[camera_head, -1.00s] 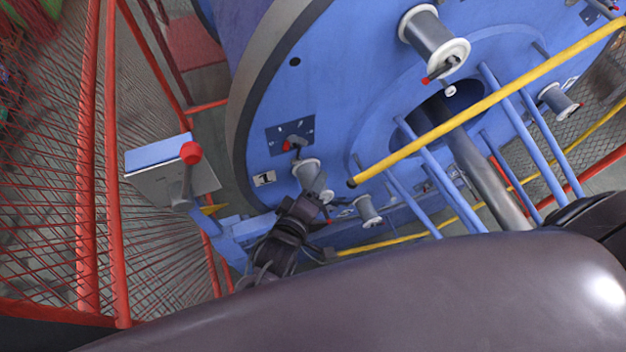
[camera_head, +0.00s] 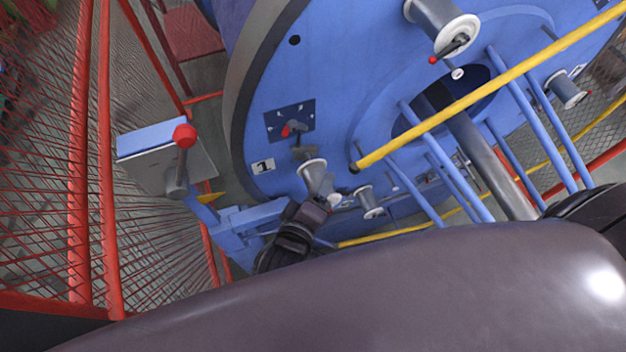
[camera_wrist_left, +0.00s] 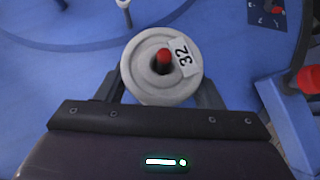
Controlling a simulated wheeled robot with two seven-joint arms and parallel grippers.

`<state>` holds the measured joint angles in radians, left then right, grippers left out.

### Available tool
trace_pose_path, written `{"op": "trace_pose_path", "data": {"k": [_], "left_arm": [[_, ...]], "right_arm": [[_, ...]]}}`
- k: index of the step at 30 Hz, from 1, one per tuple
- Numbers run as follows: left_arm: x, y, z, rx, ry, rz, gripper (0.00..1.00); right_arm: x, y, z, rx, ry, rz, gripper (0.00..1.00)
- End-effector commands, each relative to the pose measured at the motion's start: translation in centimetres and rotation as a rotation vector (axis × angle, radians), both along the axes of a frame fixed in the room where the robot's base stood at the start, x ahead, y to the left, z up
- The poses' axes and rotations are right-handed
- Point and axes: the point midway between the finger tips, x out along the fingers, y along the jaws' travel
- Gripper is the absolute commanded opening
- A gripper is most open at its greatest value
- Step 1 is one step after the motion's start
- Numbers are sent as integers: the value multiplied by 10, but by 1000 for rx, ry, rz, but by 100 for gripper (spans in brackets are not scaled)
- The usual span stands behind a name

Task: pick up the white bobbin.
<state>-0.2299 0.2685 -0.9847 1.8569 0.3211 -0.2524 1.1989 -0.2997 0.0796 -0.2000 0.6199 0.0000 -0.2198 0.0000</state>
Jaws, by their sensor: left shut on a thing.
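The white bobbin (camera_wrist_left: 140,82) faces me in the left wrist view, with a "32" label and a red-tipped spindle at its centre. In the head view the bobbin (camera_head: 313,172) is in front of the blue machine plate, at its lower left. My left gripper (camera_wrist_left: 162,92) is shut on the bobbin, one finger on either side of it. In the head view the left gripper (camera_head: 318,198) is partly hidden behind its own wrist. I cannot tell whether the bobbin still touches its spindle. My right gripper is not in view.
The blue machine disc (camera_head: 330,80) carries more bobbins, including a large one (camera_head: 440,27) at the top. A yellow bar (camera_head: 480,100) crosses in front of it. A grey box with a red-knobbed lever (camera_head: 185,138) stands at left, by the red mesh fence (camera_head: 78,180).

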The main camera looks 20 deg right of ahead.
Motion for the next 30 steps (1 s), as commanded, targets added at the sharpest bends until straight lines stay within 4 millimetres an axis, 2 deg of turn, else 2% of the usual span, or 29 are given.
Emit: {"op": "trace_pose_path", "data": {"k": [1, 9, 18, 24, 30], "left_arm": [[-11, -2, -2, -6, 1, -2, 20], [-62, -3, -2, -5, 1, -1, 20], [-111, -4, -1, -4, 1, -1, 20], [-132, -5, 0, -4, -1, 0, 20], [-141, -5, 1, -3, -2, 0, 20]], "right_arm": [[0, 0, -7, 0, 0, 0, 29], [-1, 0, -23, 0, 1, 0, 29], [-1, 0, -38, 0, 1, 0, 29], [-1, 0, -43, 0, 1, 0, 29], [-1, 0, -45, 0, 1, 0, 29]]}}
